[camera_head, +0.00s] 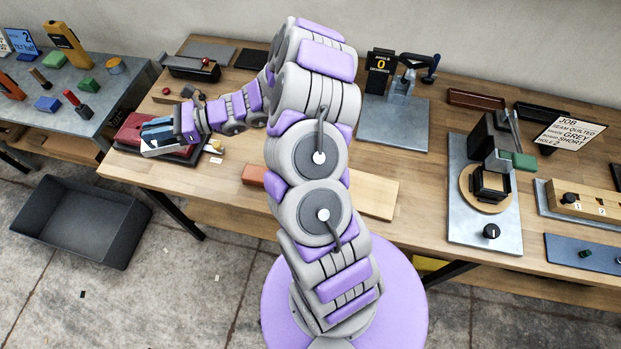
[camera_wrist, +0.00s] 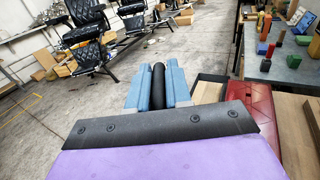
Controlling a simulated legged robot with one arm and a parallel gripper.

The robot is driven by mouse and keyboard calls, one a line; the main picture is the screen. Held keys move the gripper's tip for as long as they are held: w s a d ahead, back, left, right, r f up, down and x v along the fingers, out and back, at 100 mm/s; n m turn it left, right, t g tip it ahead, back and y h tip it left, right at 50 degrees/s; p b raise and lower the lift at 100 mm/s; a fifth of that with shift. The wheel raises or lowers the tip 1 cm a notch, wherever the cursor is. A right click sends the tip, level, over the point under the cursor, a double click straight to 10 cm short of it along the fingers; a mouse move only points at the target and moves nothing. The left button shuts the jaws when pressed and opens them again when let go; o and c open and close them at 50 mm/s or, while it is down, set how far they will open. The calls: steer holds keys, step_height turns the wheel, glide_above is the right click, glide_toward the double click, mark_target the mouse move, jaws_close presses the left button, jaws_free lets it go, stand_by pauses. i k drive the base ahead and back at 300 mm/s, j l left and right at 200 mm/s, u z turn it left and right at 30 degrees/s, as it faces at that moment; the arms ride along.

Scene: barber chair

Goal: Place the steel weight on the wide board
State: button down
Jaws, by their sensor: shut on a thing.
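My gripper (camera_head: 158,136) is at the left end of the wooden bench, low over a red padded piece. In the wrist view its blue fingers (camera_wrist: 158,85) are closed on a dark cylinder (camera_wrist: 158,80). I cannot tell for sure that this cylinder is the steel weight; it is hidden in the head view. A pale flat wooden board (camera_head: 380,196), perhaps the wide board, lies at the front middle of the bench, partly behind my arm. It looks bare where it shows.
The red padded piece (camera_head: 134,128) lies at the bench's left end. A clamp stand (camera_head: 400,88) and a metal plate with a fixture (camera_head: 482,220) stand to the right. A grey bin (camera_head: 82,222) is on the floor. A grey table (camera_head: 60,85) stands at left.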

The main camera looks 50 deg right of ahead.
mark_target(386, 195)
steer(key=i+j, duration=0.85)
steer(key=i+j+z, duration=0.45)
steer(key=j, duration=0.15)
steer(key=z, duration=2.4)
